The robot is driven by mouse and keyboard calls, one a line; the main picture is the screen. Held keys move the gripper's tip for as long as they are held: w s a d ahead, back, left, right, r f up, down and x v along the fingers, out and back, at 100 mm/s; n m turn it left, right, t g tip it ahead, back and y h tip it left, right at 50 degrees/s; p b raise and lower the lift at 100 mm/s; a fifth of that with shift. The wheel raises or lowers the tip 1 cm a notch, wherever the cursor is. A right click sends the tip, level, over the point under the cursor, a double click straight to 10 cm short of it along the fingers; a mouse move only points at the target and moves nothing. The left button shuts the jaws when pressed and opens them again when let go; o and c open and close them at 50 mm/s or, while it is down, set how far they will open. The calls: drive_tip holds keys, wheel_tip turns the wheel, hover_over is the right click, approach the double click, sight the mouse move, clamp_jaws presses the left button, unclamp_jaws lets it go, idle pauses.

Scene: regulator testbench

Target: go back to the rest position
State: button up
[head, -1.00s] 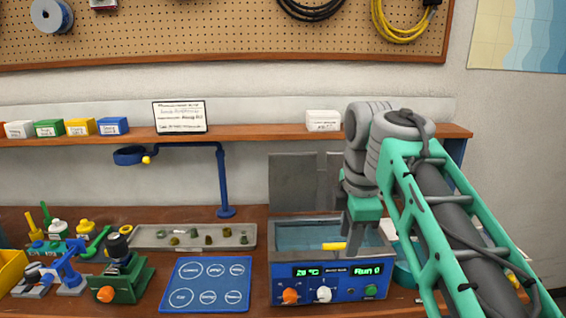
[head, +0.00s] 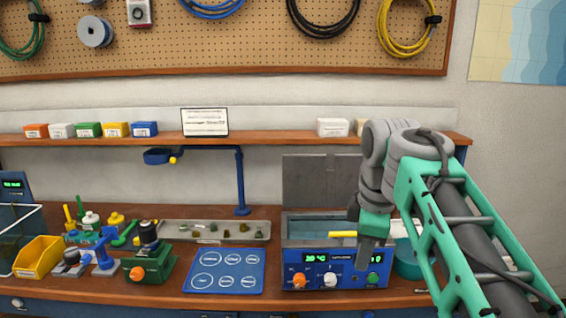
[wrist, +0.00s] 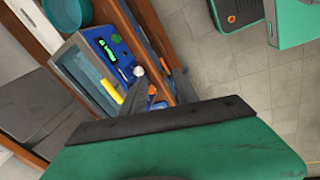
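My gripper (head: 363,256) hangs in front of the right half of the blue bath unit (head: 300,256) in the head view. Its grey fingers overlap the panel there. In the wrist view the two fingers (wrist: 160,92) stand apart with nothing held between them. A yellow bar (head: 342,234) lies at the bath's front rim, beside the gripper and apart from it in the wrist view (wrist: 112,90). The lower fingertips partly hide the panel in the head view.
The wooden bench (head: 130,290) holds a blue marked mat (head: 225,284), a grey parts tray (head: 180,239), a green fixture with an orange knob (head: 150,268) and a yellow bin (head: 38,257). A shelf (head: 270,140) runs behind.

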wheel_tip(320, 180, down, 10)
drive_tip(key=w+m, duration=0.1)
drive_tip(key=m, duration=1)
drive_tip(key=s+f+m, duration=0.3)
drive_tip(key=s+f, duration=0.8)
drive_tip(key=s, duration=0.3)
drive_tip(key=shift+s+a+m+t, duration=0.15)
drive_tip(key=shift+a+m+t, duration=0.15)
drive_tip(key=shift+a+m, duration=0.1)
